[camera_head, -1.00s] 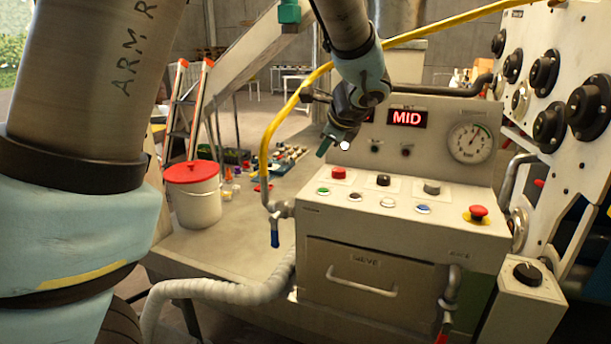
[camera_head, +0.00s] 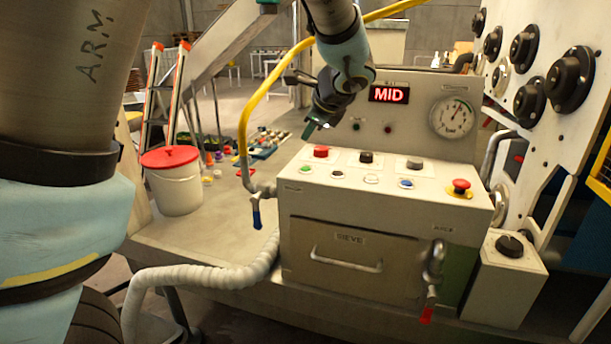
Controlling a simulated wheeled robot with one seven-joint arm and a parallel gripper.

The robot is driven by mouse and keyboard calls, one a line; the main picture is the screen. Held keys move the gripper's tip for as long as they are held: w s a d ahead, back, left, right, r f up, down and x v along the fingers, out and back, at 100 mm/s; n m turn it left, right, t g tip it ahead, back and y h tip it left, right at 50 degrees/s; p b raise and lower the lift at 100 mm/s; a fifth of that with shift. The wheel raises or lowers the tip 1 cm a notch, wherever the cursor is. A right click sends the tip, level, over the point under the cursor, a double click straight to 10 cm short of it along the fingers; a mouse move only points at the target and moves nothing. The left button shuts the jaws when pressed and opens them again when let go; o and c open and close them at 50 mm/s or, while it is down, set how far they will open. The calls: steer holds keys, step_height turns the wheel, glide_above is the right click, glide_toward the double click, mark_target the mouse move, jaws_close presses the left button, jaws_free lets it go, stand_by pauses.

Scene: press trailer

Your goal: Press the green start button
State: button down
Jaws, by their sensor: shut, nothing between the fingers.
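The green start button (camera_head: 305,169) is a small flat green disc at the left end of the lower row on the control panel's sloped top. A larger red button (camera_head: 321,152) stands just behind it to the right. My gripper (camera_head: 309,130) points down and to the left, shut and empty, with a dark green tip. It is above the back left part of the panel, apart from the green button. The green button is not covered by the arm.
The panel (camera_head: 382,196) also bears black, grey, white and blue buttons and a red mushroom button (camera_head: 460,186) on yellow. A yellow hose (camera_head: 246,116) runs close to the left of my gripper. A white bucket (camera_head: 175,186) with a red lid stands left.

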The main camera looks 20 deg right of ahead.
mark_target(309, 170)
steer(key=shift+f+b, duration=1.95)
steer(key=shift+f, duration=0.85)
steer(key=shift+f, duration=0.1)
steer(key=shift+f+b, duration=0.3)
steer(key=shift+b, duration=0.05)
steer(key=shift+f+b, duration=0.35)
steer(key=shift+f, duration=0.05)
steer(key=shift+r, duration=0.15)
stand_by(0.4)
steer(key=shift+r+p, duration=0.65)
steer(key=shift+r, duration=0.1)
step_height(309, 170, up, 5)
steer(key=p, duration=0.4)
